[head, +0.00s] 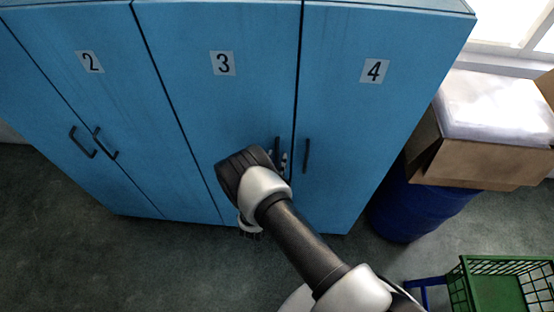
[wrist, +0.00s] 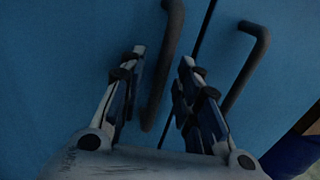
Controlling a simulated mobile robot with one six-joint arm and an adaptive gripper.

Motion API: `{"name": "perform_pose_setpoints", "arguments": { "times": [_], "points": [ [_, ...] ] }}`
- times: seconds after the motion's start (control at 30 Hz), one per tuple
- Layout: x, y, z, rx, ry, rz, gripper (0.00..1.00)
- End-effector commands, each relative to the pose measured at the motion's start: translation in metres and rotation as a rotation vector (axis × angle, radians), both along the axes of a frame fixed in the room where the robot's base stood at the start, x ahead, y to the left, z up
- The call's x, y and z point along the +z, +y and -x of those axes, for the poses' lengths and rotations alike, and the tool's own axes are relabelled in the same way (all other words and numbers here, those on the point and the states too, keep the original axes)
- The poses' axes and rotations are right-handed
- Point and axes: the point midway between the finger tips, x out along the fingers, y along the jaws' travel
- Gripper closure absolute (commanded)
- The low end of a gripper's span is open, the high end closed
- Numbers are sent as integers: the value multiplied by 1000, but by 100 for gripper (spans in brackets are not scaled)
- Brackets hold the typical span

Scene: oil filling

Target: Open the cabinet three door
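The cabinet three door (head: 190,70) is a blue panel with a "3" label, and it is closed. Its dark vertical handle (head: 277,146) is near the door's right edge, partly hidden by my arm. My gripper (head: 283,162) is at this handle in the head view. In the wrist view my gripper (wrist: 163,58) is open, with its two fingers apart. The door three handle (wrist: 168,50) runs down between the fingers in that picture. I cannot tell whether either finger touches it.
Door four (head: 375,110) has its own handle (head: 307,156) close on the right; it also shows beyond my right finger in the wrist view (wrist: 246,65). Door two (head: 90,100) is left. A cardboard box (head: 470,162), blue barrel (head: 420,208) and green crate (head: 500,262) stand right.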

Motion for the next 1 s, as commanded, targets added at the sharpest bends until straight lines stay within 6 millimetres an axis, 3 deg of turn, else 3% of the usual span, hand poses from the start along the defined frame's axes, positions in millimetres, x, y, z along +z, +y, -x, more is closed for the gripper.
{"name": "perform_pose_setpoints", "arguments": {
  "times": [0.17,0.43,0.9,1.0],
  "points": [
    [0,-3,-11,-1,0,1,69],
    [0,-3,-12,0,0,1,69],
    [0,-3,-11,0,0,1,100],
    [0,-3,-11,0,0,1,100]
  ]
}}
